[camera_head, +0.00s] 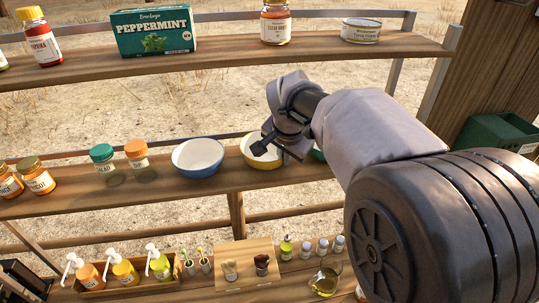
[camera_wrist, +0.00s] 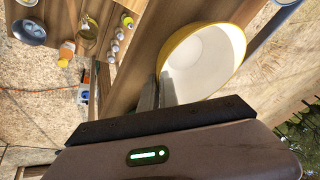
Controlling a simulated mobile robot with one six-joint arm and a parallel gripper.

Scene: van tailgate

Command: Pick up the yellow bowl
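The yellow bowl (camera_head: 253,157), white inside, sits upright on the middle shelf, partly hidden by my gripper (camera_head: 262,143). In the wrist view the bowl (camera_wrist: 222,75) fills the upper right with its open side showing. My gripper's two fingers (camera_wrist: 158,95) are close together at the bowl's near-left rim, one outside the wall and one inside it, and they look closed on the rim. No lift off the shelf is visible.
A blue bowl (camera_head: 198,157) stands just left of the yellow one, with jars (camera_head: 136,153) farther left. A green item (camera_head: 319,153) shows partly behind my arm. The upper shelf (camera_head: 230,58) runs above; bottles (camera_head: 160,262) and brushes stand below.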

